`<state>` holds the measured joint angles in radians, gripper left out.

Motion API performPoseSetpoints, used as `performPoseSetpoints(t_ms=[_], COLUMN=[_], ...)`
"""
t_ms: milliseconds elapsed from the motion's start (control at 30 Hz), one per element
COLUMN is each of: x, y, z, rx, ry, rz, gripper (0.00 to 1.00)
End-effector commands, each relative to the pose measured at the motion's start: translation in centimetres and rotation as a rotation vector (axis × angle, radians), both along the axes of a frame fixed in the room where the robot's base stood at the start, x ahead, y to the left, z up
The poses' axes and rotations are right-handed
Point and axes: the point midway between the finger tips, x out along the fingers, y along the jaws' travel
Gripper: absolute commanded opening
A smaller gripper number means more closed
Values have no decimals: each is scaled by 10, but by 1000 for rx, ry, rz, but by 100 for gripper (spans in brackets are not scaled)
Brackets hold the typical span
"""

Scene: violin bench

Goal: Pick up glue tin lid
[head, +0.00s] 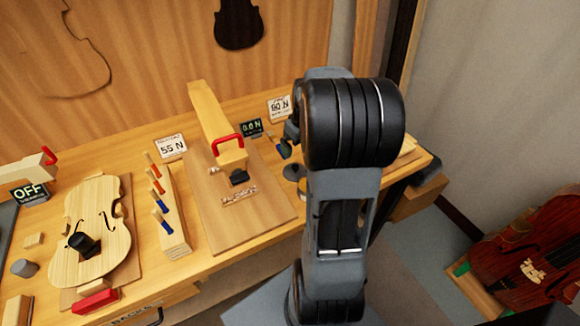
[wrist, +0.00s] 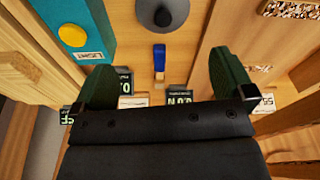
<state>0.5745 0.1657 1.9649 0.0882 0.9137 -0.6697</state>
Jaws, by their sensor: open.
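A dark grey round piece with a small knob at its centre, which looks like the glue tin lid (wrist: 163,14), shows at the top edge of the wrist view, partly cut off. In the head view a grey round thing (head: 294,172) at the bench's right, beside my arm, seems to be the same piece, partly hidden. I cannot tell whether it sits on a tin. My gripper (wrist: 162,66) is open, with its two dark green fingers apart and nothing held between them. The lid lies beyond the fingertips. In the head view my arm hides most of the gripper.
A blue-ended wooden tool (wrist: 159,57) lies between the fingers in the wrist view. A teal box with a yellow button (wrist: 72,35) stands left of the lid. A clamp fixture (head: 215,120), pegs (head: 172,210) and a violin plate (head: 97,225) fill the bench's left and middle.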

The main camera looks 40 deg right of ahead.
Motion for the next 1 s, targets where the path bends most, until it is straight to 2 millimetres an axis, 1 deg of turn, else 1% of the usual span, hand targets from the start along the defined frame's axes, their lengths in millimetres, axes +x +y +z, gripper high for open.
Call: performPoseSetpoints(t_ms=[33,100,300,400,633,900,1000], x=[1,4,10,12,12,14,15], y=[1,4,8,9,8,7,7], z=[-11,-24,-54,-64,-76,-111,-118], rx=[3,3,2,1,3,3,1], ry=[5,5,3,2,3,4,2], rz=[4,12,21,20,17,17,17], gripper=[100,100,100,100,100,100,100])
